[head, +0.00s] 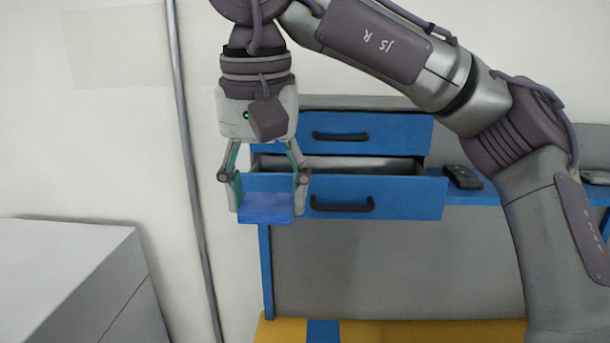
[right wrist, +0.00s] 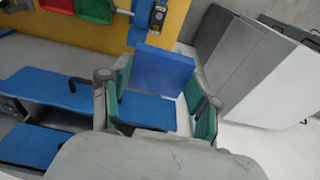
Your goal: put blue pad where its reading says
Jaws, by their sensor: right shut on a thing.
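My right gripper (head: 267,190) is shut on the blue pad (head: 265,209), a flat blue block held at the fingertips. In the head view the pad hangs in front of the left end of the blue drawer unit (head: 432,133). In the right wrist view the pad (right wrist: 162,68) sits between the teal finger pads of my right gripper (right wrist: 160,95). The lower drawer (head: 415,200) is pulled out and part of its grey inside shows. The upper drawer (head: 390,132) looks shut. No readable reading shows. My left gripper is not in view.
A dark handheld device (head: 462,177) lies on the blue bench top right of the drawers. A grey cabinet (head: 70,270) stands at the left, a pipe (head: 185,130) behind.

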